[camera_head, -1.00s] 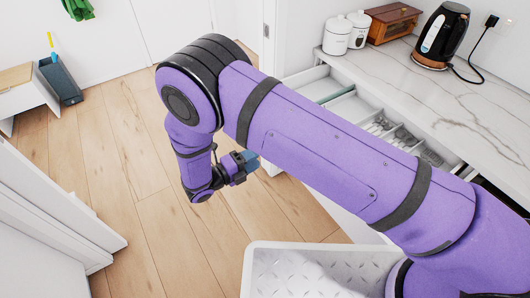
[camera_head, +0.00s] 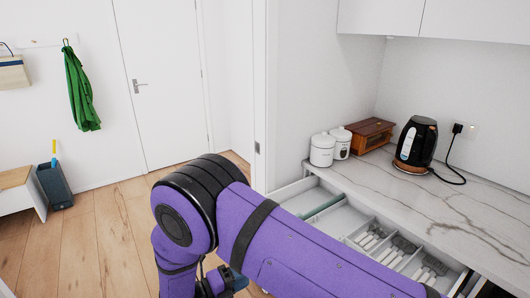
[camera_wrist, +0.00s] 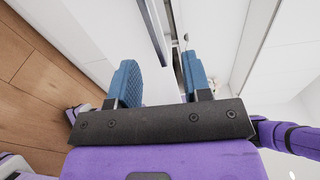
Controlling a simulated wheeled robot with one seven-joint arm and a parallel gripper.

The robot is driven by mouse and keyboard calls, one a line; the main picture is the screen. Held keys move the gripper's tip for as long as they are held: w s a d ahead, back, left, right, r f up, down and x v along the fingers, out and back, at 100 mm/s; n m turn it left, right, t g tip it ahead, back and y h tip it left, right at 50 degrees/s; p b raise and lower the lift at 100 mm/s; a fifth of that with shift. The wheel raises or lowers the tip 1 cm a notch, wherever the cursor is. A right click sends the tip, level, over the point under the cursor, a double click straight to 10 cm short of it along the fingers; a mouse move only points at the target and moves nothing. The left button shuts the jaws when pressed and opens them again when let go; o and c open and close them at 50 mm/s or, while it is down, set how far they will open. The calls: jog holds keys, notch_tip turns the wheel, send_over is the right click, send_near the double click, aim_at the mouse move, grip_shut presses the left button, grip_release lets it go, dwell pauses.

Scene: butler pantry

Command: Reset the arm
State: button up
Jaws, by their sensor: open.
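My gripper (camera_wrist: 158,82) shows in the wrist view with its two blue fingers well apart and nothing between them. In the head view my purple arm reaches from the lower right and bends down at the elbow. Only a small part of the gripper shows at the bottom of the head view, beside the forearm, and its fingers are mostly hidden there.
An open drawer (camera_head: 343,217) with divided compartments juts out under the marble counter (camera_head: 440,210), close to my arm. A black kettle (camera_head: 416,143), two white canisters (camera_head: 322,151) and a wooden box (camera_head: 369,134) stand on the counter. Floor (camera_head: 98,240) at left is clear.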

jog(key=w+d+r+m+g+y, duration=0.1)
jog(key=w+d+r+m+g, duration=0.1)
jog(key=d+r+m+g, duration=0.5)
jog(key=w+d+r+m+y, duration=0.1)
jog(key=w+d+r+m, duration=0.25)
jog(key=r, duration=0.65)
jog(key=s+d+r+m+g+y, duration=0.3)
jog(key=d+r+m+y, duration=0.1)
jog(key=d+r+m, duration=0.75)
jog(key=s+d+r+m+t+y, duration=0.3)
jog(key=s+d+r+m+y, duration=0.1)
jog(key=s+d+r+m, duration=0.3)
jog(key=s+d+r+m+t+y, duration=0.3)
jog(key=s+d+r+m, duration=0.4)
jog(key=s+m, duration=0.5)
jog(key=shift+s+d+r+m+y, duration=0.35)
jog(key=shift+s+d+y, duration=0.5)
jog(key=shift+s, duration=0.35)
